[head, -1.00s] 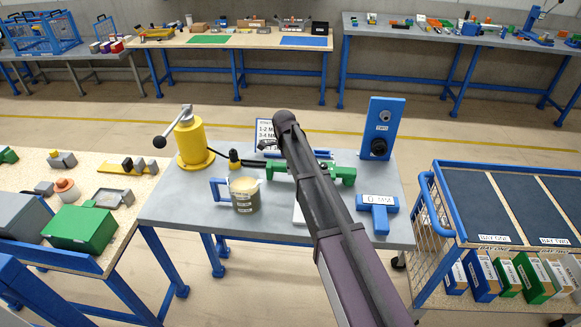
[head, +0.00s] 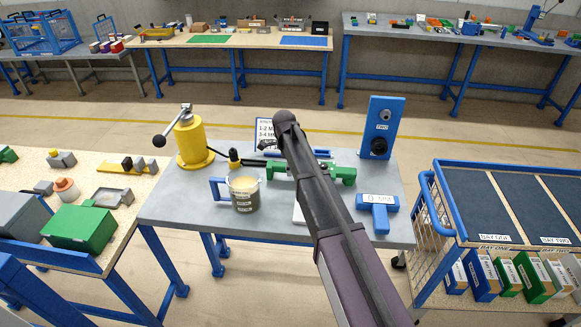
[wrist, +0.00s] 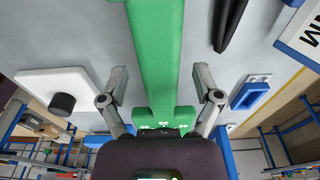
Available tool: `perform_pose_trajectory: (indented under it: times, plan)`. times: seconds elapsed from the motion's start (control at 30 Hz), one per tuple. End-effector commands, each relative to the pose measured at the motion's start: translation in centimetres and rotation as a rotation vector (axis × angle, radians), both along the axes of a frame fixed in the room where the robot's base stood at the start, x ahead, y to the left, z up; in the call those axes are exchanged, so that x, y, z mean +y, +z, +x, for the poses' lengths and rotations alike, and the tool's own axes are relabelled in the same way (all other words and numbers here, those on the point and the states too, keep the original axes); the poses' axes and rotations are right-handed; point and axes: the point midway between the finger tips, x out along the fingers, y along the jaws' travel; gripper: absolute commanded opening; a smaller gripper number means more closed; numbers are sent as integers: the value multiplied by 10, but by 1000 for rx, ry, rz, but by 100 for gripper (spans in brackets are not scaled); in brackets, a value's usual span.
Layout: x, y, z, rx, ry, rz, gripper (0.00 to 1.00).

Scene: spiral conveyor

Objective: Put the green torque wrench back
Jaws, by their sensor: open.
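A green bar with blocky ends (head: 346,173) lies on the grey bench, its middle hidden behind my arm in the head view. In the wrist view the green bar (wrist: 157,45) runs down between my fingers, with a wider labelled block near my wrist. I cannot tell whether this is the green torque wrench or a fixture. My gripper (wrist: 160,80) is open, one finger on each side of the bar and apart from it. My arm hides the gripper in the head view. A dark rod-like piece (wrist: 229,20) lies beside the bar.
The grey bench (head: 165,208) also carries a yellow lever device (head: 190,140), a container with a blue handle (head: 244,194), a blue upright post (head: 382,122) and a blue T-shaped piece (head: 378,208). A white plate with a black knob (wrist: 35,90) is left of the gripper.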

Motion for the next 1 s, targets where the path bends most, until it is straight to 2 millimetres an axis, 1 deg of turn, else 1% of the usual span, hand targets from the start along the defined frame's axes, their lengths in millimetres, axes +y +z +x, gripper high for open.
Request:
perform_pose_trajectory:
  times: [0.17,0.37,0.57,1.0]
  plan:
    - [0,1,0,0,0,1,82]
    - [0,6,0,0,0,0,82]
    - [0,19,0,0,0,0,82]
    - [0,55,0,0,0,0,82]
